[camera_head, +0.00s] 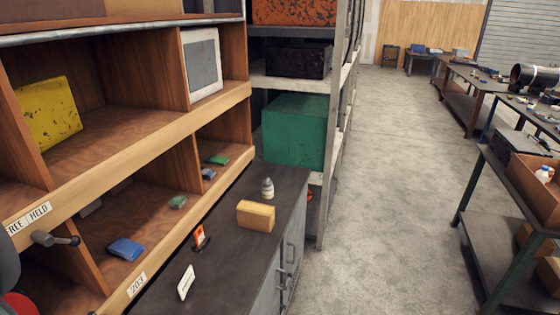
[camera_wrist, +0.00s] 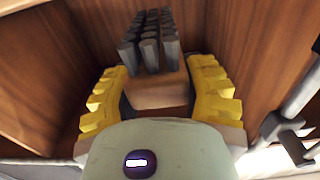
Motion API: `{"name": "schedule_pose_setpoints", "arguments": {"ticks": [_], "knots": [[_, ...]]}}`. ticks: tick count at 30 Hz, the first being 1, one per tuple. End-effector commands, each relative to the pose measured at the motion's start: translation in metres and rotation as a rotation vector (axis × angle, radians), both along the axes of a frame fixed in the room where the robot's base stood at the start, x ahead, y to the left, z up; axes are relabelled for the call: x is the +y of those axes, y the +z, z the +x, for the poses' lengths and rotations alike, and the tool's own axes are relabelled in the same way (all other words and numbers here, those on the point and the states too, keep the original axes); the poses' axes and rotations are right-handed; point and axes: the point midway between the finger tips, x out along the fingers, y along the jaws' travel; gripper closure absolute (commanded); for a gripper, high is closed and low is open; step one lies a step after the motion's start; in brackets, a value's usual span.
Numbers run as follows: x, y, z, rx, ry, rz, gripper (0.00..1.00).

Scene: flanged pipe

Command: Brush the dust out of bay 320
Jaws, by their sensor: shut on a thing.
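In the wrist view my gripper (camera_wrist: 158,92) has its yellow ridged fingers on both sides of a brush's wooden block (camera_wrist: 160,93) and is shut on it. The brush's thick grey bristles (camera_wrist: 150,45) point away from me, toward brown wooden walls (camera_wrist: 230,40). I cannot tell whether the bristles touch anything. No dust shows clearly there. In the head view a wooden bay shelf (camera_head: 150,130) fills the left. One label (camera_head: 137,285) seems to read 203, another (camera_head: 28,217) "FREE HELD". I see no label 320. My gripper is not clearly visible there.
A grey rod with a dark fitting (camera_head: 55,239) sticks out at the shelf edge; a similar rod (camera_wrist: 285,130) is close right of my gripper. Lower bays hold a blue packet (camera_head: 125,250) and green ones. A bench below carries a yellow block (camera_head: 256,215) and bottle (camera_head: 267,188).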

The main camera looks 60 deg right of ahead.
Motion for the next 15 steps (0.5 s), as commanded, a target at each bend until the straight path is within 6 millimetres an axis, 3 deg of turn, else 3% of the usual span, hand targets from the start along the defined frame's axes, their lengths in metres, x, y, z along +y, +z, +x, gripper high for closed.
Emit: {"name": "schedule_pose_setpoints", "arguments": {"ticks": [15], "knots": [[0.014,-0.016,0.058,-0.004,-0.004,0.001,0.98]]}}
